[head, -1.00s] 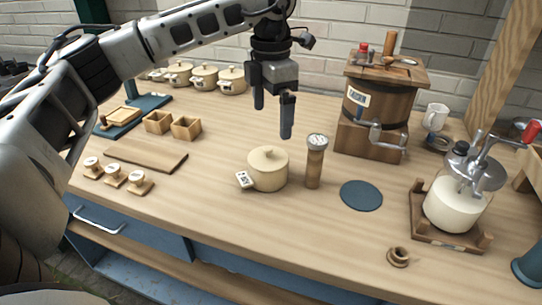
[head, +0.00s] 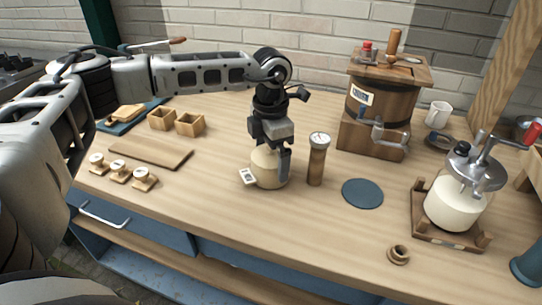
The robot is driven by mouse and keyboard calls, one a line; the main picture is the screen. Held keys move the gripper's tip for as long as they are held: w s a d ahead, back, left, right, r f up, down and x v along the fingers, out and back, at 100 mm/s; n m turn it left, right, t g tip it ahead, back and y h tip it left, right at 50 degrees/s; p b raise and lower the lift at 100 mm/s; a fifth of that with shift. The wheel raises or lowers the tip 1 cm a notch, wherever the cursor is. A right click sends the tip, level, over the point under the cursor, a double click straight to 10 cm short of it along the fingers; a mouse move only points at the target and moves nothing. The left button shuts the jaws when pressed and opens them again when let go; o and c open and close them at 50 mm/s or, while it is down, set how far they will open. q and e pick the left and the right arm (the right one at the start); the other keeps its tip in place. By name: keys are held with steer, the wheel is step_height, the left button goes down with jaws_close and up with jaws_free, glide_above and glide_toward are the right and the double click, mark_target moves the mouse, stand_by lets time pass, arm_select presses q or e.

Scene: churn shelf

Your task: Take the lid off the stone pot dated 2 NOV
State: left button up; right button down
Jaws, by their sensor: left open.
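A cream stone pot (head: 269,181) with a small white tag (head: 247,176) at its left stands near the middle of the counter. The writing on the tag is too small to read. My left gripper (head: 269,170) points down over the pot, its open fingers on either side of the lid area. The gripper hides most of the lid and its knob, and I cannot tell whether the fingers touch it. My right gripper is not in view.
A wooden cylinder with a dial (head: 317,158) stands close right of the pot. A dark round mat (head: 362,193) lies right of that. A wooden churn (head: 379,103) stands behind, a glass churn (head: 456,200) at right. A board (head: 150,151) and stamps lie left.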

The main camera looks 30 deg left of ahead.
arm_select(q)
steer(key=c, duration=0.9)
steer(key=shift+r, duration=0.15)
steer(key=shift+c, duration=0.2)
